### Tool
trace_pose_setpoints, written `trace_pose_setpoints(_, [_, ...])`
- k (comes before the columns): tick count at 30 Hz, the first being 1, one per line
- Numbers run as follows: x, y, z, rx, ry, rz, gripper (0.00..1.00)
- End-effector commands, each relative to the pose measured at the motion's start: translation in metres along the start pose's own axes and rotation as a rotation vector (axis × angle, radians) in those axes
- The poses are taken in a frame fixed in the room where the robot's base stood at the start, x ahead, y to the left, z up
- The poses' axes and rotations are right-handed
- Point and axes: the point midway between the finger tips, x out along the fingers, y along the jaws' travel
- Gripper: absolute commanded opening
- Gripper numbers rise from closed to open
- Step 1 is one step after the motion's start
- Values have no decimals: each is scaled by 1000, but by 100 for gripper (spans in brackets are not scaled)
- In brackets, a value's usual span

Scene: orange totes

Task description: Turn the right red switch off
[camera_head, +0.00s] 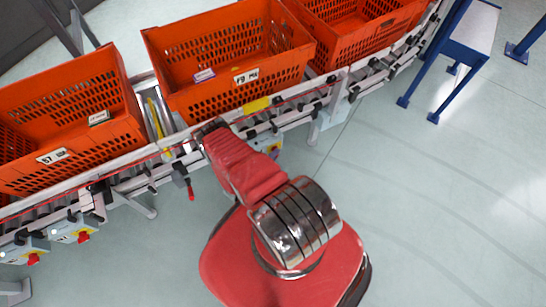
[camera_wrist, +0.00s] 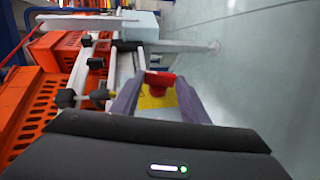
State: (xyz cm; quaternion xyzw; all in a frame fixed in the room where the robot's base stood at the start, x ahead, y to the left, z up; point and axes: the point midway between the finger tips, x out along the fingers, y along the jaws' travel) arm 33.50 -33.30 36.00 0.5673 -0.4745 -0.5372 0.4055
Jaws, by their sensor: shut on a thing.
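In the wrist view a red switch (camera_wrist: 160,79) with a yellow plate (camera_wrist: 157,97) behind it sits between the two grey fingers of my gripper (camera_wrist: 159,88). The fingers are shut on the red switch. In the head view my red arm reaches up to the conveyor's near side, and its links hide most of the gripper. A grey switch box (camera_head: 266,141) shows partly behind the arm there. Two more grey boxes with red switches hang at the lower left, one switch (camera_head: 83,237) right of the other (camera_head: 33,259).
Orange totes stand on the conveyor: left (camera_head: 62,92), middle (camera_head: 232,92) and right (camera_head: 352,62). The conveyor's metal rail and brackets run close to my arm. A blue-legged table (camera_head: 472,28) stands at the upper right. The floor at the right is clear.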

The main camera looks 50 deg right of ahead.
Motion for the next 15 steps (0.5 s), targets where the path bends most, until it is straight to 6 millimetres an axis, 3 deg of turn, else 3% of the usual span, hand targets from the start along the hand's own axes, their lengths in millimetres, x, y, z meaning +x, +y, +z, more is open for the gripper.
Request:
trace_pose_setpoints(9, [0,-2,-1,0,4,-7,59])
trace_pose_setpoints(15, [0,-1,-1,0,2,-5,59])
